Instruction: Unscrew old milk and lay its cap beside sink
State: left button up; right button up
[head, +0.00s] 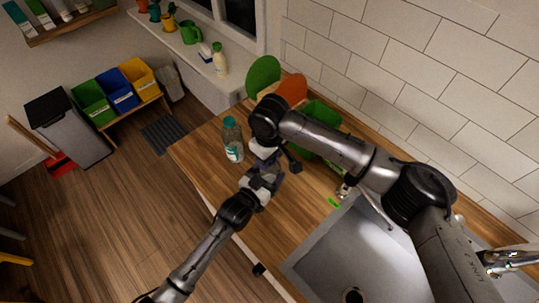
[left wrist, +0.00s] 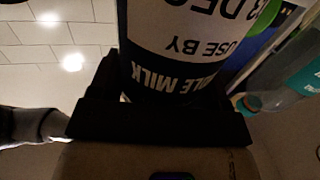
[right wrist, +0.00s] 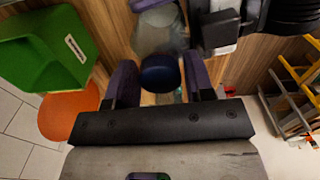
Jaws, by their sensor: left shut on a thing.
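The old milk bottle (left wrist: 185,45) shows close up in the left wrist view, with "whole milk" and "use by" on its label, upside down in the picture. My left gripper (head: 266,181) is shut on its body. In the right wrist view, a dark blue cap (right wrist: 160,73) sits between the two fingers of my right gripper (right wrist: 160,82). The fingers stand apart on either side of it; I cannot tell whether they touch it. In the head view the bottle is mostly hidden by my grippers. The sink (head: 330,262) is at the lower right.
A clear bottle with a teal cap (head: 232,140) stands on the counter (head: 205,150) close left of my grippers. A green bin (head: 320,122) and green and orange boards (head: 263,74) stand by the wall. A small green item (head: 333,203) lies near the sink's edge.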

jog(key=shift+o, duration=1.4)
jog(key=shift+r, duration=2.15)
jog(key=shift+c, duration=0.6)
jog(key=shift+r+m, duration=0.4)
jog(key=shift+r, duration=1.2)
jog(key=shift+f, duration=3.8)
